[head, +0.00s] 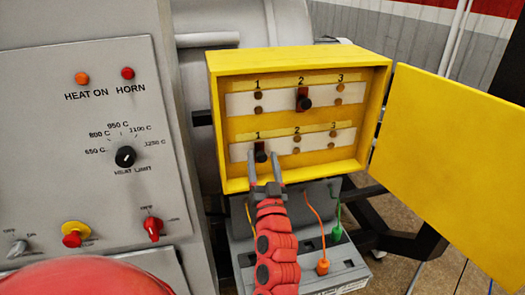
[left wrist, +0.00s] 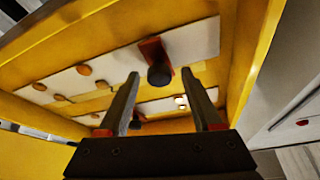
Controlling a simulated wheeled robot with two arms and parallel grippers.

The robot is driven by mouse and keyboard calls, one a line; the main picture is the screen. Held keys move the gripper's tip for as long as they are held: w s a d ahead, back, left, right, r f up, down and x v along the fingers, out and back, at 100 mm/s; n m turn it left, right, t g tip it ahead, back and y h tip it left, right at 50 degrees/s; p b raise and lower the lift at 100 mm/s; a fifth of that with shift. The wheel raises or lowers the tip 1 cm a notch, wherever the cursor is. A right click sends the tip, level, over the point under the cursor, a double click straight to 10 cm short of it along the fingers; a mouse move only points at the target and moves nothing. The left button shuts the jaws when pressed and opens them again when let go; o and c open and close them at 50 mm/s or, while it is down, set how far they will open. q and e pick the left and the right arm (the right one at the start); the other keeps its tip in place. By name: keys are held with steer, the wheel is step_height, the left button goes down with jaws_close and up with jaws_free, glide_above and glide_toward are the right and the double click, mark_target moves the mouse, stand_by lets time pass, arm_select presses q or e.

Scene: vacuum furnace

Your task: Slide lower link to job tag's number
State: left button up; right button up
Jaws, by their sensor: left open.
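The lower link (head: 261,156), a dark red plate with a black knob, sits at position 1 of the lower row in the yellow box (head: 288,54). It also shows in the left wrist view (left wrist: 158,73), upside down. The upper link (head: 304,103) sits at position 2 of the upper row. My left gripper (head: 265,159) is open just in front of the lower link, with its fingertips on either side of the knob; contact cannot be told. No job tag is visible. My right gripper is not in view.
The box's yellow door (head: 450,165) stands open on the right. A grey control panel (head: 85,150) with knobs and lamps stands on the left. Orange (head: 315,220) and green (head: 338,212) leads plug in below the box. Bare contacts 2 and 3 lie right of the lower link.

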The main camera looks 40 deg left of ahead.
arm_select(q)
steer(key=shift+w+a, duration=0.3)
jaws_close()
stand_by(1.3)
